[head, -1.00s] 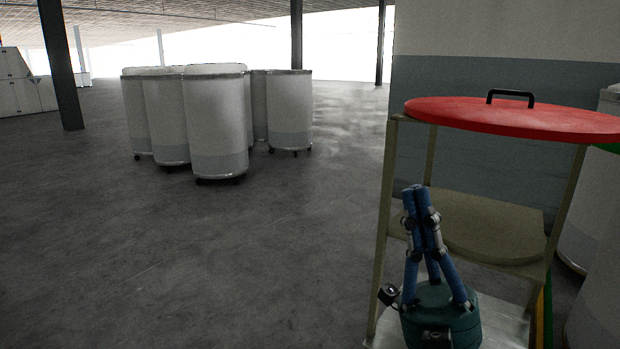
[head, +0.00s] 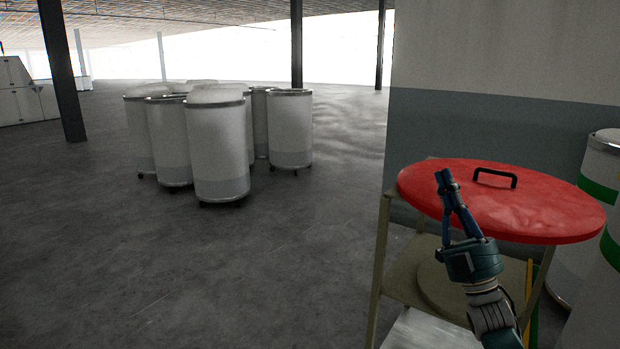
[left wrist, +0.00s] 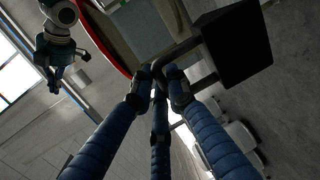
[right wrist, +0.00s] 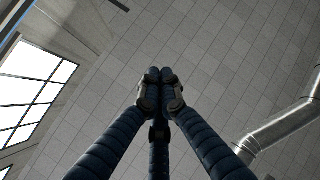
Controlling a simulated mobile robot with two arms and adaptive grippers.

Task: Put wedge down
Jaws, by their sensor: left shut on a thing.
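The wedge (left wrist: 235,45) is a dark, nearly black block with a grey bent handle, seen at the upper right of the left wrist view. My left gripper (left wrist: 160,85) is shut on the handle, its blue fingers close together around the end. The left gripper and the wedge are not seen in the head view. My right gripper (head: 447,180) is raised in front of the red lid in the head view. In the right wrist view (right wrist: 160,78) its fingertips are together with nothing between them.
A round red lid (head: 540,205) with a black handle lies on top of a beige rack (head: 381,270) with lower shelves. White cans (head: 603,160) stand at the right. Several wheeled cans (head: 218,150) stand further off. The floor at left is clear.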

